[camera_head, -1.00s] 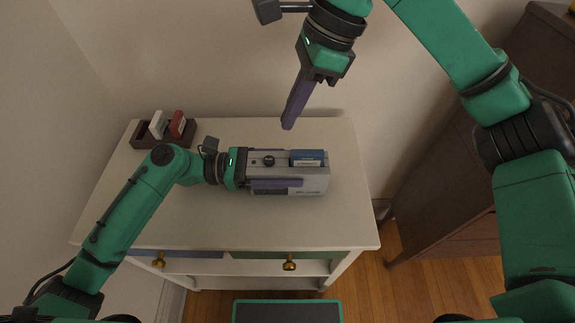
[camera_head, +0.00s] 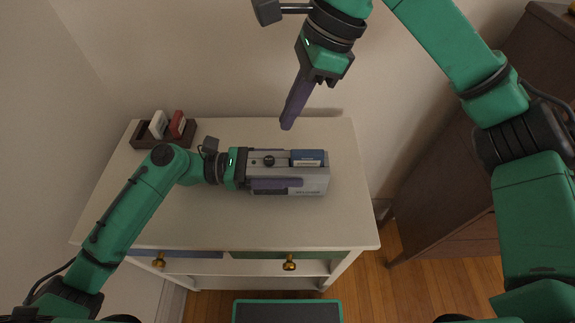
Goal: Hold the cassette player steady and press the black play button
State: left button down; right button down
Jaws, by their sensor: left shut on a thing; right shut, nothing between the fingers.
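The grey cassette player (camera_head: 312,176) lies on the white dresser top (camera_head: 220,226). A blue cassette (camera_head: 307,157) shows in its top right part, and a round black button or knob (camera_head: 269,160) on its top left part. My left gripper (camera_head: 275,175) comes in from the left and is shut on the player; a purple finger lies along its near side. My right gripper (camera_head: 288,122) is shut and empty, pointing down above the back of the dresser, behind and apart from the player. The player's left end is hidden by my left gripper.
A dark rack (camera_head: 143,139) with a white cassette (camera_head: 158,124) and a red cassette (camera_head: 177,123) stands at the dresser's back left. The wall is close behind. A brown wooden cabinet (camera_head: 455,215) stands at the right. The dresser's front and right top are clear.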

aim_at(276, 163)
pick_arm(q)
jog(key=shift+f, duration=0.1)
pick_arm(e)
jog(key=a+f+n+t+y, duration=0.1)
jog(key=f, duration=0.1)
jog(key=f+n+t+y, duration=0.1)
jog(key=f+y, duration=0.1)
jog(key=f, duration=0.1)
jog(key=a+f+n+t+y, duration=0.1)
jog(key=f, duration=0.1)
jog(key=shift+s+a+f+n+y, duration=0.3)
jog(key=shift+s+a+f, duration=0.05)
jog(key=shift+f, duration=0.1)
dwell(1.8)
jog(key=shift+f, duration=0.35)
jog(key=shift+r, duration=0.55)
